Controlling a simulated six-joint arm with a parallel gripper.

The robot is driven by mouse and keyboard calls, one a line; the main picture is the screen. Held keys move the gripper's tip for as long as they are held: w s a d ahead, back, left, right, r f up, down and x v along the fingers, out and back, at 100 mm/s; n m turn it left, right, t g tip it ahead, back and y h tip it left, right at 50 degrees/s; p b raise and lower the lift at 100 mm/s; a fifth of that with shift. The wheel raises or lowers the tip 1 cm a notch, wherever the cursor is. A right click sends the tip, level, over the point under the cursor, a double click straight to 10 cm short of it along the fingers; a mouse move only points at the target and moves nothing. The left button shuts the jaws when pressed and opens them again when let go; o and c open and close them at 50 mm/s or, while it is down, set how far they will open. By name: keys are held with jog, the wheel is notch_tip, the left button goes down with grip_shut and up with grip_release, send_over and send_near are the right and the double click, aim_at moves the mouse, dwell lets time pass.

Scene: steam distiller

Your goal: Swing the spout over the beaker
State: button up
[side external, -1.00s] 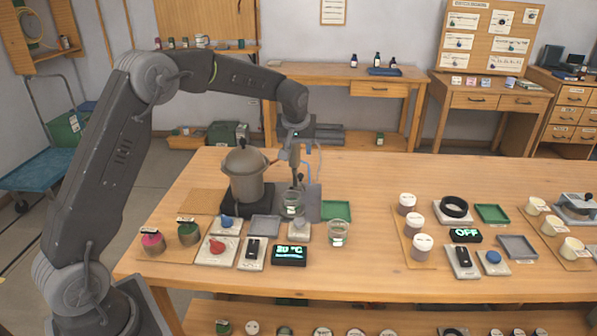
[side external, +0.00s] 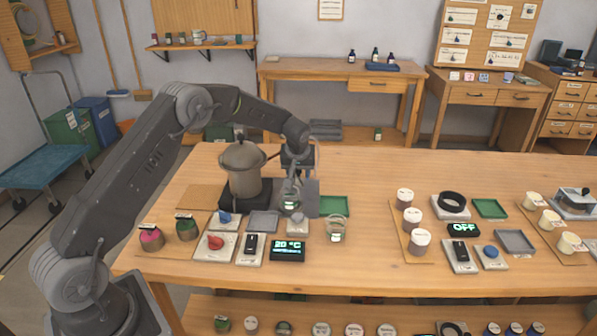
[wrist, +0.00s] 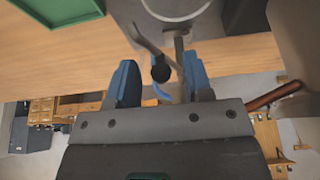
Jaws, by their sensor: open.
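My gripper (side external: 296,180) is low beside the grey lidded pot (side external: 243,172), at the spout. In the wrist view its two blue fingers (wrist: 160,66) stand apart, with the spout's thin grey tube and black knob (wrist: 160,73) between them. I see no clear grip on the knob. In the side view the arm mostly hides the spout. One glass beaker (side external: 291,202) stands just below the gripper by a grey plate (side external: 312,201). Another clear beaker (side external: 336,231) stands apart, nearer the front. I cannot tell which one the spout's mouth points at.
The pot sits on a black base (side external: 236,201). A green tray (side external: 334,206) lies right of the plate. Switch plates and a display (side external: 288,249) stand in front. Cups (side external: 411,218) and more controls fill the right. The table between the clear beaker and cups is free.

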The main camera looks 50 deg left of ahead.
jog(key=shift+f, duration=0.15)
grip_shut()
dwell(0.4)
